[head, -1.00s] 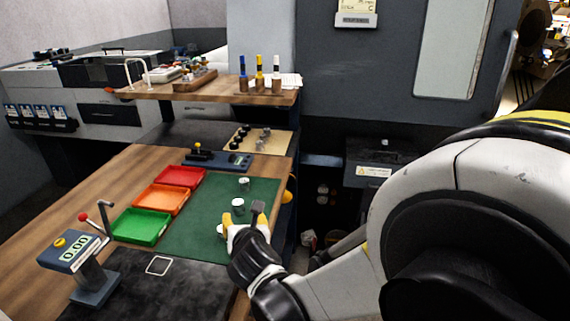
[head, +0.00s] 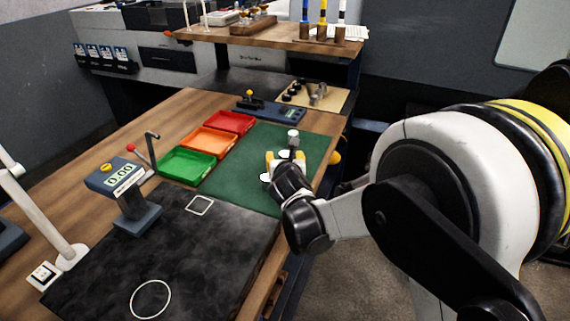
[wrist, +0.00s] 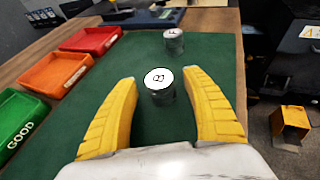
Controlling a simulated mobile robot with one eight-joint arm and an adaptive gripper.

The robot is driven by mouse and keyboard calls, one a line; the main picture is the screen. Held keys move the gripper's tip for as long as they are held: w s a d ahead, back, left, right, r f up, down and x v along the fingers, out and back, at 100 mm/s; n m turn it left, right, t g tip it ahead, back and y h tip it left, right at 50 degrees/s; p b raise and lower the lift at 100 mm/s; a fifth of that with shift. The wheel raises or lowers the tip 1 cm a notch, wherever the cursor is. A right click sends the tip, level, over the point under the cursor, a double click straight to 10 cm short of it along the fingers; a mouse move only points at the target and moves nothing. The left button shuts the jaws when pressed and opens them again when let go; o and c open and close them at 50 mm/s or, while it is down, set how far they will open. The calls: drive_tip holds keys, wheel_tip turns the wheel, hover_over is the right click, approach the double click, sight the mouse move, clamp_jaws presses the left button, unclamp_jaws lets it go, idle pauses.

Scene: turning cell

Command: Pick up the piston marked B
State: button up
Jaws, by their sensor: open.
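The piston marked B (wrist: 159,86) stands upright on the green mat (wrist: 205,52) in the wrist view, its white top with the letter facing up. My gripper (wrist: 163,95) is open, its yellow fingers on either side of the piston and apart from it. A second piston (wrist: 173,40) stands farther back on the mat; its mark is too small to read. In the head view my gripper (head: 284,156) is over the mat, and a piston (head: 293,137) shows just beyond it.
Red (head: 230,122), orange (head: 208,140) and green (head: 187,166) trays line the mat's left side. A gauge stand with a display (head: 125,184) is nearer, by a black slab (head: 170,255). A blue-grey device (head: 270,110) lies behind the mat.

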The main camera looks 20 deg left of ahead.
drive_tip(key=shift+w+a+f, duration=0.1)
drive_tip(key=shift+w, duration=0.15)
clamp_jaws()
